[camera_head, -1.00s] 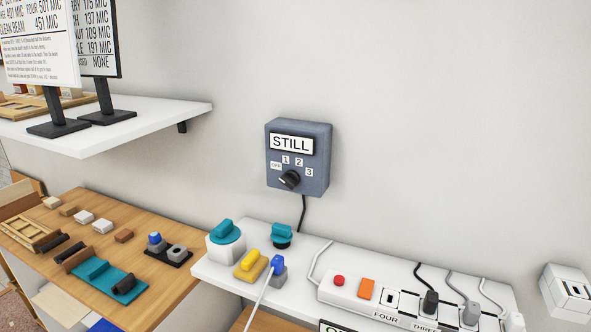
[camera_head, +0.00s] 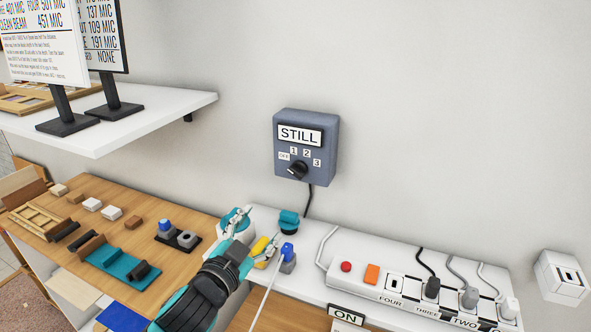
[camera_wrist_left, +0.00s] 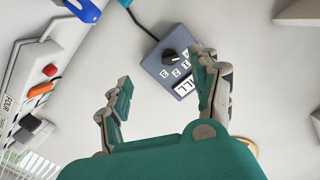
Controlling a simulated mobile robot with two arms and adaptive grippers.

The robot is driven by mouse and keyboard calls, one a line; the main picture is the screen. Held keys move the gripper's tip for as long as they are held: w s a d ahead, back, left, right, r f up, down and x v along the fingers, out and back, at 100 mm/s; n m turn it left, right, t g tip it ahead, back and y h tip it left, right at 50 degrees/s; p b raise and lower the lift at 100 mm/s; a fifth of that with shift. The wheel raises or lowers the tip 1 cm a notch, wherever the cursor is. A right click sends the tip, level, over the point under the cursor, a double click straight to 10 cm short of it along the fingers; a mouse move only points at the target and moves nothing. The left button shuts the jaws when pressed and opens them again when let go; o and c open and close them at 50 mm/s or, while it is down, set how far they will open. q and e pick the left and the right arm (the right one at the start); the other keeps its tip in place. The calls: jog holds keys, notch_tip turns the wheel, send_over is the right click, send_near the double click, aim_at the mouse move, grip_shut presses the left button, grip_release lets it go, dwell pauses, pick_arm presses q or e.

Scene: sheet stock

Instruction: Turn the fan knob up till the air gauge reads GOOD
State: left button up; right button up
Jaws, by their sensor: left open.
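The fan control box (camera_head: 306,147) is a blue-grey box on the wall. Its air gauge (camera_head: 300,136) reads STILL. Below it sits the black fan knob (camera_head: 297,169), with OFF, 1, 2 and 3 marked around it; its pointer seems turned toward OFF, but it is small. In the left wrist view the knob (camera_wrist_left: 169,56) and box (camera_wrist_left: 180,65) show beyond the fingers. My left gripper (camera_head: 256,233) is open and empty, below and left of the box, over the white shelf and apart from the knob. My right gripper is not in view.
The white shelf (camera_head: 312,288) holds a power strip (camera_head: 412,284) with plugs and cords, a teal-topped black knob (camera_head: 289,221) and a blue-topped grey block (camera_head: 287,259). An upper shelf (camera_head: 150,120) with signs juts out at left. The wall around the box is clear.

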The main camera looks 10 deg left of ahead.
aim_at(296, 173)
pick_arm(q)
jog(key=shift+m+t+h, duration=0.4)
jog(key=w+d+r+p, duration=0.1)
jog(key=w, duration=0.4)
jog(key=w+d+r+p, duration=0.1)
jog(key=w+p, duration=0.1)
jog(key=w, duration=0.3)
jog(key=w+d+r+p, duration=0.1)
jog(key=w, duration=0.4)
jog(key=shift+w+d+r, duration=0.35)
jog(key=shift+w+d, duration=0.05)
jog(key=shift+w+d+f+p, duration=0.1)
jog(key=shift+w+p, duration=0.2)
jog(key=shift+w, duration=0.45)
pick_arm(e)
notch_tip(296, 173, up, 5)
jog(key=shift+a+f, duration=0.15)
pick_arm(q)
jog(key=c, duration=1.2)
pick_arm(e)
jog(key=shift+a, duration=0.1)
